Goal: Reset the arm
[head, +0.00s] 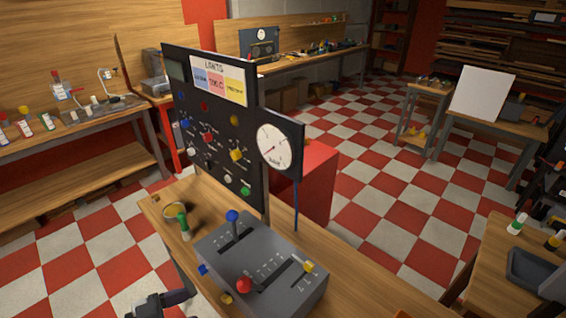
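A grey control box (262,262) with slots and levers sits on the wooden table in front of me. One lever has a blue ball knob (232,216), one a red ball knob (244,285) and one a yellow handle (309,267). Behind it stands a black panel (215,125) with coloured knobs, a label board and a round white gauge (275,147). A dark part, apparently my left gripper (165,303), shows at the bottom edge, left of the control box. Its fingertips are not clear, and I see nothing held. My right gripper is not in view.
A green-topped item (182,224) and a yellow ring (174,209) are on the table left of the box. Small blue (203,269) and yellow (226,298) pieces are near its left side. A red cabinet (310,180) stands behind. The table right of the box looks mostly clear.

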